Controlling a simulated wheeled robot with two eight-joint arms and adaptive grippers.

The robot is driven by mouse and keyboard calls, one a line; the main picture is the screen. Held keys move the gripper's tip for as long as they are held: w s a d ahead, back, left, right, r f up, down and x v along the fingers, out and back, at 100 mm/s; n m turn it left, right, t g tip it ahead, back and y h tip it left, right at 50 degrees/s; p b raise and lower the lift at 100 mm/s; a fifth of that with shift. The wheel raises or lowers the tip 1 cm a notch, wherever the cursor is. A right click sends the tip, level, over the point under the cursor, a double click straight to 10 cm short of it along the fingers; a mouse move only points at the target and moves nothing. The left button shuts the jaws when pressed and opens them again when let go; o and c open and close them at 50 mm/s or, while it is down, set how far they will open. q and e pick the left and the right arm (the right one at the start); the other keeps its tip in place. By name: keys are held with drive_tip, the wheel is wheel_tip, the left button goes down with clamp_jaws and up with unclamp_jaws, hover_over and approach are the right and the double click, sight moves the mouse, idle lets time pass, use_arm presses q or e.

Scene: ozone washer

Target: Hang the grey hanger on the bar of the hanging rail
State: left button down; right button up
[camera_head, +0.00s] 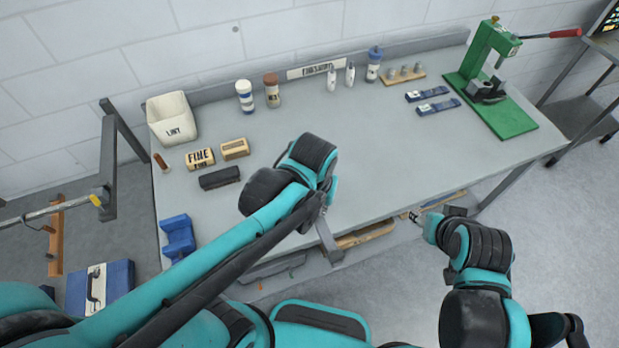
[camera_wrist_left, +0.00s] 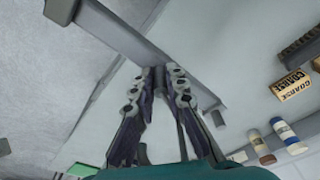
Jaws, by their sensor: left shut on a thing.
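The grey hanger (camera_head: 328,242) is a flat grey bar below my left gripper (camera_head: 322,212), over the table's front edge. In the left wrist view the hanger (camera_wrist_left: 120,40) runs diagonally across the fingertips of my left gripper (camera_wrist_left: 165,72), which is shut on it. Its far parts are partly hidden by the gripper. The bar of the hanging rail (camera_head: 45,211) sticks out at the far left with a yellow tip, well apart from the hanger. My right gripper (camera_head: 415,216) is near the table's front edge at the right; its fingers are too small to judge.
A brown piece (camera_head: 56,235) hangs at the rail bar. The grey table (camera_head: 350,150) carries a white bin (camera_head: 171,118), brush blocks (camera_head: 200,159), bottles and a green press (camera_head: 492,60). A blue holder (camera_head: 177,238) stands at its left edge. The table's middle is clear.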

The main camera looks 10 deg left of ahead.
use_arm(q)
drive_tip(key=w+a+f+b, duration=0.1)
drive_tip(key=w+a+f, duration=0.1)
drive_tip(key=w, duration=0.1)
drive_tip(key=w+a+f+b, duration=0.1)
drive_tip(key=w+f, duration=0.1)
drive_tip(key=w, duration=0.1)
drive_tip(key=w+a+f+b, duration=0.1)
drive_tip(key=w+a+f, duration=0.1)
drive_tip(key=w+f, duration=0.1)
drive_tip(key=shift+w+a+b, duration=0.3)
drive_tip(key=shift+w+b, duration=0.05)
drive_tip(key=shift+w, duration=0.15)
wheel_tip(320, 180, down, 4)
drive_tip(key=shift+b, duration=0.8)
drive_tip(key=shift+r, duration=0.1)
drive_tip(key=c, duration=2)
unclamp_jaws()
drive_tip(key=shift+f, duration=0.2)
drive_tip(key=o, duration=0.5)
drive_tip(key=shift+c, duration=0.2)
drive_tip(key=shift+r, duration=0.15)
